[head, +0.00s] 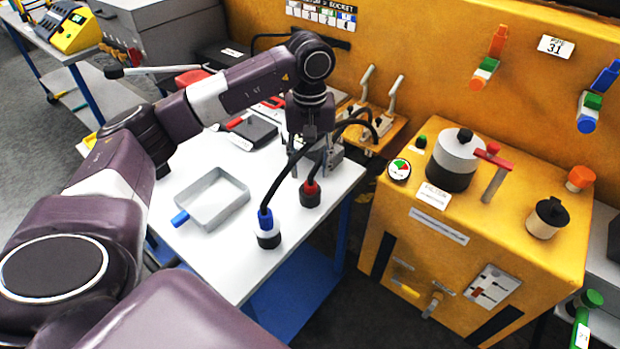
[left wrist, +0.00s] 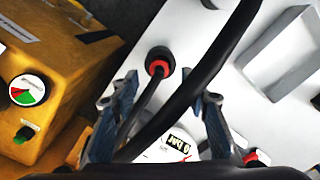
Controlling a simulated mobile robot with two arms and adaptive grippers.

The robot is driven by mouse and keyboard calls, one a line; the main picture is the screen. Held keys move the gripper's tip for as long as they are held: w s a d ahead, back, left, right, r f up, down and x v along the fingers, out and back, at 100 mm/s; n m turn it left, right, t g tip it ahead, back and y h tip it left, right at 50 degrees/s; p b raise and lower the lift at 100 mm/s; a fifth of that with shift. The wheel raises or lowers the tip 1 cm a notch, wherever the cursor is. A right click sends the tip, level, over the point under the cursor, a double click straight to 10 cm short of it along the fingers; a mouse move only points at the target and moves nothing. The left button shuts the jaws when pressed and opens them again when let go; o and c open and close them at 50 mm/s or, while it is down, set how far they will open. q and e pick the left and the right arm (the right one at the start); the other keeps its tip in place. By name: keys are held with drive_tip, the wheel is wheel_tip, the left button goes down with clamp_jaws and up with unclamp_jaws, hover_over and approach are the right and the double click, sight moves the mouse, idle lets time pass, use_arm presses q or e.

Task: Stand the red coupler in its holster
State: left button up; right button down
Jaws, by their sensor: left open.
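The red coupler (head: 311,192) is a black plug with a red collar and a black cable from its top. It stands near the right edge of the white table (head: 330,215); in the left wrist view it also shows (left wrist: 159,62), just beyond the fingertips. My left gripper (head: 308,165) points down above and behind it, open and empty. In the left wrist view my gripper's fingers (left wrist: 165,90) are apart, with the coupler's cable passing between them. A thicker black cable (left wrist: 200,75) crosses in front of the camera. I cannot tell which thing is the holster.
A blue-collared coupler (head: 266,228) stands nearer on the table edge, its cable arching close to my gripper. A grey tray (head: 214,200) lies left. A yellow cabinet (head: 460,225) with a gauge (head: 399,171) stands right, across a gap. A bracket with two levers (head: 372,125) is behind.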

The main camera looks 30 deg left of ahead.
use_arm(q)
wheel_tip(320, 180, up, 6)
drive_tip(key=shift+r, duration=0.2)
idle(0.5)
